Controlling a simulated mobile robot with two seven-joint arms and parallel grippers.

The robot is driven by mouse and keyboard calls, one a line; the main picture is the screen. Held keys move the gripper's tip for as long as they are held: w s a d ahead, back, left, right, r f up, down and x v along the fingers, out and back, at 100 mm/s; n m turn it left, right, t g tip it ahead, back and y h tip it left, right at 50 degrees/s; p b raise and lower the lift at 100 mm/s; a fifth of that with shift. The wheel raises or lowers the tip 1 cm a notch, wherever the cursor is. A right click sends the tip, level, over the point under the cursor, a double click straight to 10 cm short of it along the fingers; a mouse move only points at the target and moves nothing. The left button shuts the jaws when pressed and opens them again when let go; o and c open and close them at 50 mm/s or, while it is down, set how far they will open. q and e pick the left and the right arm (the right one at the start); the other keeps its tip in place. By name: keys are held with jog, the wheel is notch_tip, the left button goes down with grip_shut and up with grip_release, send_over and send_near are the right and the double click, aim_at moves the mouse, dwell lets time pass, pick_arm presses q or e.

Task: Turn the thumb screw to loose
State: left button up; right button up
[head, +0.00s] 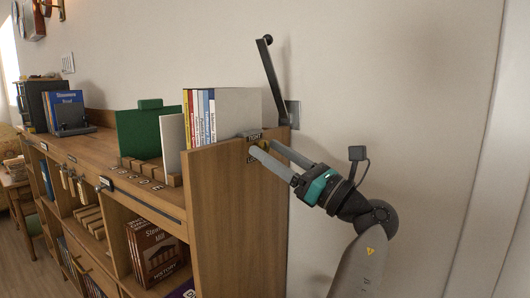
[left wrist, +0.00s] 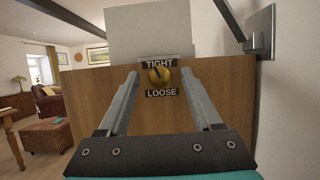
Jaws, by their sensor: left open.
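The thumb screw (left wrist: 159,77) is a round brass knob on the wooden end panel of the shelf unit. The label TIGHT (left wrist: 159,63) is above it and LOOSE (left wrist: 161,93) is below. A dark mark on the knob points up towards TIGHT, slightly left. My left gripper (left wrist: 160,74) is open, its two fingers on either side of the knob with a visible gap on each side. In the head view my left gripper (head: 260,146) reaches the end panel's upper edge, and its fingers largely hide the knob. My right gripper is in neither view.
A dark lever arm (head: 273,80) rises from a wall plate just behind the panel. Books (head: 205,118) and a green divider (head: 140,132) stand on the shelf top (head: 98,150). The wall right of the shelf is clear.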

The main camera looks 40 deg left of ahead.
pick_arm(q)
jog(key=shift+d, duration=0.1)
grip_shut()
dwell(0.5)
